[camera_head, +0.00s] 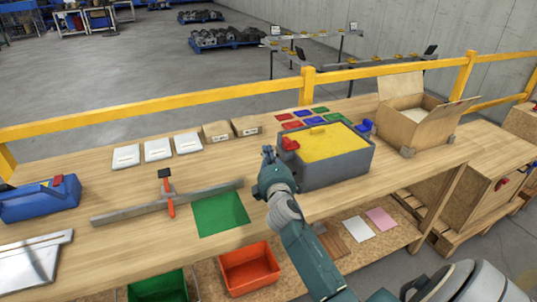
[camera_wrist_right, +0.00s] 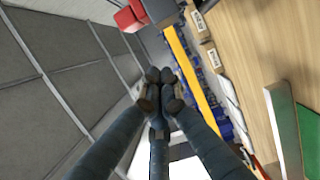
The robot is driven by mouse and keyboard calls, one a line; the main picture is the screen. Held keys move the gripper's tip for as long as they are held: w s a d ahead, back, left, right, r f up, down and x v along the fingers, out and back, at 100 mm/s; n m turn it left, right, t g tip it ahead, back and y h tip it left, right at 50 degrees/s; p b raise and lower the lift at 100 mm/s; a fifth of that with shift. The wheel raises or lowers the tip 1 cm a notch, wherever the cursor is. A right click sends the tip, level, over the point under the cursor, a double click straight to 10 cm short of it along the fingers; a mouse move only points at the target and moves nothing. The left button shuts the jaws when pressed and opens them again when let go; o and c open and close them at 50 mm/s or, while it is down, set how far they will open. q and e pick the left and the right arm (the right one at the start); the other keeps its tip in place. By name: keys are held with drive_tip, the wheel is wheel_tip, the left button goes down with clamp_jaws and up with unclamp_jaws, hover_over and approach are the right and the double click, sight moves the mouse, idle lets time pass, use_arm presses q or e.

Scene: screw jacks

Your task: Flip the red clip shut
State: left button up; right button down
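The red clip (camera_head: 290,144) is at the left end of a grey box (camera_head: 329,172) with a yellow top (camera_head: 325,143). It juts out from the box's rim; its exact angle is too small to tell. In the right wrist view the red clip (camera_wrist_right: 130,16) shows at the top, beside the grey box corner (camera_wrist_right: 161,10). My right gripper (camera_head: 268,152) is just left of the box and the clip, apart from the clip. In the right wrist view its fingertips (camera_wrist_right: 160,76) are together with nothing between them. My left gripper is not in view.
A blue clip (camera_head: 365,126) is at the box's right end. Behind the box lie several coloured plates (camera_head: 305,115). An open cardboard box (camera_head: 410,124) stands at right. A green mat (camera_head: 220,213) and metal bar (camera_head: 130,212) lie at left. A yellow rail (camera_head: 225,94) runs behind the table.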

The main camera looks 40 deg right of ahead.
use_arm(q)
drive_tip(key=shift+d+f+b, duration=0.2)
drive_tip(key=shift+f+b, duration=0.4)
drive_tip(key=shift+b, duration=0.05)
use_arm(e)
drive_tip(key=v, duration=0.9)
drive_tip(key=shift+s+d+f, duration=0.25)
drive_tip(key=shift+s+d, duration=0.05)
drive_tip(key=shift+s, duration=0.05)
